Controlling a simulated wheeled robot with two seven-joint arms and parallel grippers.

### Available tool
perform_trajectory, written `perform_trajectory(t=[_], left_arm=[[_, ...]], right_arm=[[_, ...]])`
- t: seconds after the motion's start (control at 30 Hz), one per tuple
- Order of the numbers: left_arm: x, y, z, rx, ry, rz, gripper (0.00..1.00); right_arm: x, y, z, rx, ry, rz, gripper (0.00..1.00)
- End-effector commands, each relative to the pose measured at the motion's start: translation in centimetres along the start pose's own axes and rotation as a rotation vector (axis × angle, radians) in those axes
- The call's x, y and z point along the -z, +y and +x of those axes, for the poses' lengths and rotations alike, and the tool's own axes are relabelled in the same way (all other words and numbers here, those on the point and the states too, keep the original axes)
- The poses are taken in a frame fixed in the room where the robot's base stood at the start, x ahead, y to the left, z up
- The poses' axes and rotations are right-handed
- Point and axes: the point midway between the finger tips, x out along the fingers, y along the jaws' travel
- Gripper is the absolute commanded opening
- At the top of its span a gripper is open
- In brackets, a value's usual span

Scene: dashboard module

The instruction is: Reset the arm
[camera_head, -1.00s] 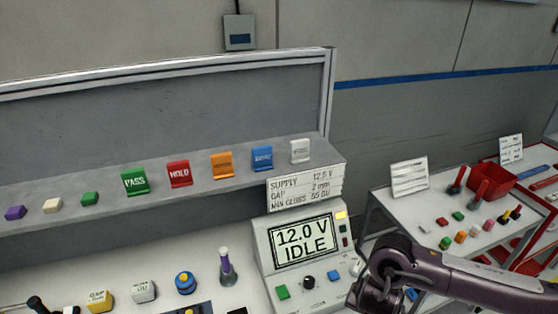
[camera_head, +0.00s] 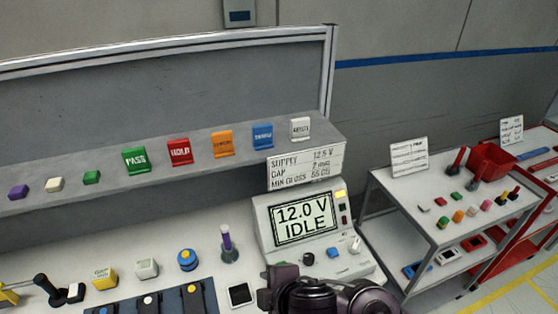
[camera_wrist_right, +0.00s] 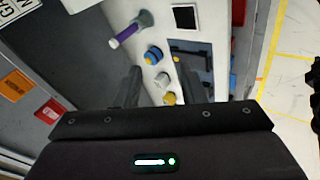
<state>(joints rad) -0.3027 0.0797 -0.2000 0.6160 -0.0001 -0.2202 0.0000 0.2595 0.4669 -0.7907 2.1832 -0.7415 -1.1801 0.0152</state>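My right arm shows in the head view at the bottom, in front of the meter. Its dark gripper (camera_head: 280,285) is near the meter's lower left corner. In the right wrist view the two fingers of the right gripper (camera_wrist_right: 160,72) stand apart with nothing held between them. The stick also stands upright on the bench in the head view (camera_head: 227,240). My left gripper is not in view.
The meter (camera_head: 262,228) reads 12.0 V IDLE. Coloured tags, PASS (camera_head: 135,160) and HOLD (camera_head: 179,151) among them, stand on the shelf. A cart (camera_head: 410,210) with small parts and a red bin (camera_head: 492,160) stands right.

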Motion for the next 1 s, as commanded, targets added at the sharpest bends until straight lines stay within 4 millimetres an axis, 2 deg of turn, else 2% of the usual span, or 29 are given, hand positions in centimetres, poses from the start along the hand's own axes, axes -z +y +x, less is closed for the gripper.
perform_trajectory(t=[0.07, 0.17, 0.27, 0.4, 0.5, 0.77, 0.8, 1.0], left_arm=[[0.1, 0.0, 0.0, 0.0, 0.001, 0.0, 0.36], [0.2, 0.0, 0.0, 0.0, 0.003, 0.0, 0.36], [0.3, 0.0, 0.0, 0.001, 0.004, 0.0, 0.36], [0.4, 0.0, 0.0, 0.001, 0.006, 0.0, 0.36], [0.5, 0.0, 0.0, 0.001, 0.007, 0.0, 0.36], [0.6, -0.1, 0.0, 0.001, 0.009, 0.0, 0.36], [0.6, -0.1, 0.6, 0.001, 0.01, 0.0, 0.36], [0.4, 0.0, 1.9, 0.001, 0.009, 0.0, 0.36]], right_arm=[[-0.7, 0.5, -1.2, -0.019, -0.018, 0.239, 0.36], [-3.6, 0.7, -2.7, -0.031, -0.083, 0.534, 0.36], [-7.1, -0.4, -4.0, -0.025, -0.168, 0.787, 0.36], [-11.4, -2.9, -5.7, -0.007, -0.284, 1.051, 0.36], [-13.9, -4.9, -6.8, 0.007, -0.361, 1.198, 0.36], [-18.9, -10.7, -10.4, 0.042, -0.559, 1.511, 0.36], [-19.3, -11.3, -8.6, 0.045, -0.556, 1.502, 0.36], [-21.2, -14.6, -2.6, 0.063, -0.566, 1.494, 0.36]])
